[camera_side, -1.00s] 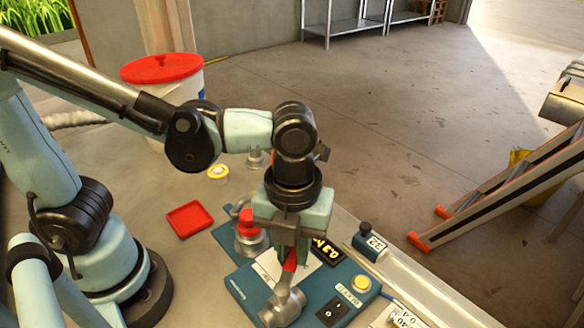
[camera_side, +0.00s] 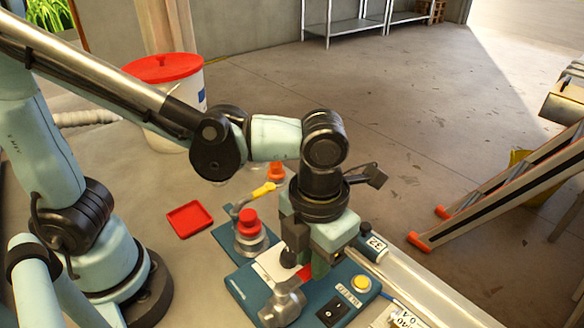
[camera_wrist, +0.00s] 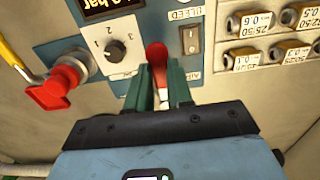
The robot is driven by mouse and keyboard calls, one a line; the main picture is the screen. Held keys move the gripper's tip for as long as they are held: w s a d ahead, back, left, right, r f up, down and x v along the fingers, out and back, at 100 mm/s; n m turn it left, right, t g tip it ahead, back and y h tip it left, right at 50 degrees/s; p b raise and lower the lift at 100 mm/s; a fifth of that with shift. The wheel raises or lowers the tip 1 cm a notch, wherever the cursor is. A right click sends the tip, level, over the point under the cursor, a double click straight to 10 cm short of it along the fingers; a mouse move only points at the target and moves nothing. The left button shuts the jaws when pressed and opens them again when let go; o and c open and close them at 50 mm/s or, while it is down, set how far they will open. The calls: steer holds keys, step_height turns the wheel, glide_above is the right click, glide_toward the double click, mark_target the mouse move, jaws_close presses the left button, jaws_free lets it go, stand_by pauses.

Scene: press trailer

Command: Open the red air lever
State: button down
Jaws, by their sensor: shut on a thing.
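The red air lever (camera_side: 306,271) sits on a metal valve (camera_side: 283,304) at the front of the blue panel (camera_side: 243,287). My gripper (camera_side: 308,272) points down over the panel and is shut on the lever. In the wrist view, the red lever (camera_wrist: 157,55) shows between the two green fingers of my gripper (camera_wrist: 159,82). The side view shows the lever leaning to the right, its upper part largely hidden by my fingers. The valve is not clearly visible in the wrist view.
A red knob (camera_side: 248,222) and a yellow handle (camera_side: 263,189) stand left of my gripper. A black dial (camera_wrist: 115,50) and a rocker switch (camera_wrist: 190,40) flank the lever.

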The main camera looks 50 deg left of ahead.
steer(key=shift+d, duration=0.1)
stand_by(0.3)
steer(key=c, duration=1)
jaws_free()
step_height(320, 180, up, 12)
